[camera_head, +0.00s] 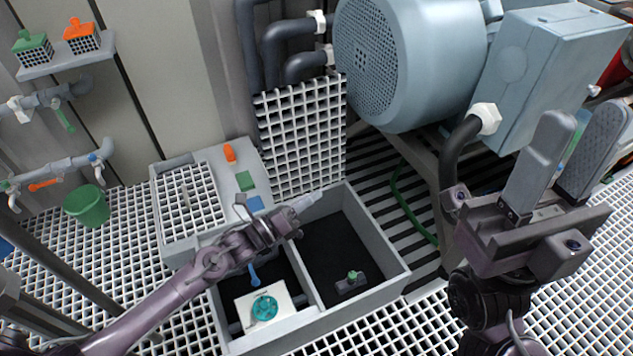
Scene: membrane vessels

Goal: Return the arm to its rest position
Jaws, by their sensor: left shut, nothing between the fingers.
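My left arm comes in from the lower left. Its gripper (311,199) is shut and empty, above the grey two-part bin (384,232), near the bin's back edge and divider. My right gripper (582,118) is raised at the right, close to the camera, with its two fingers apart and nothing seen between them. A small dark block with a green top (351,283) lies in the bin's right compartment. A white block with a teal round part (264,307) is in the left compartment, with a blue tool (254,275) behind it. My left arm hides part of that compartment.
A grey bench (169,236) with a white grid and orange, green and blue pieces adjoins the bin. A large blue-grey motor (415,60) stands behind at the right. A green bucket (88,206), wall pipes and a shelf (66,59) are at the left.

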